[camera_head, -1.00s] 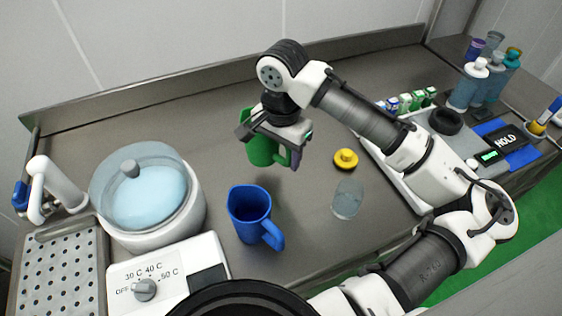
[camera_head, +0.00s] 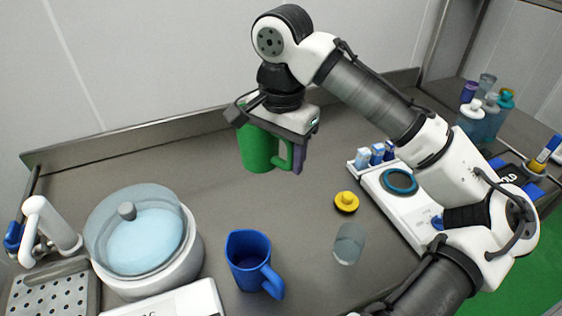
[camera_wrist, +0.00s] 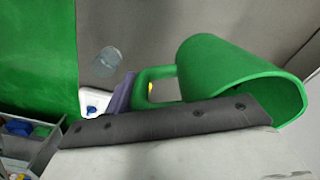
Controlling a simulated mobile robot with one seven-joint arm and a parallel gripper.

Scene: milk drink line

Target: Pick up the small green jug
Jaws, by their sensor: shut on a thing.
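The small green jug (camera_head: 258,150) is in my gripper (camera_head: 270,142), toward the back middle of the steel counter in the head view. Its handle points right, beside a purple-grey finger. In the wrist view the green jug (camera_wrist: 225,75) fills the right part, with its open rim at the lower right and its handle at the left. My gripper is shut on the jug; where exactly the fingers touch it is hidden. The jug looks upright in the head view and seems to be above the counter.
A blue jug (camera_head: 252,262), a clear glass (camera_head: 348,245) and a yellow lid-like piece (camera_head: 346,202) stand in front. A white water bath (camera_head: 150,245) with a clear lid is at left. Small cartons (camera_head: 375,155) and bottles (camera_head: 480,118) are at right. The counter's back left is clear.

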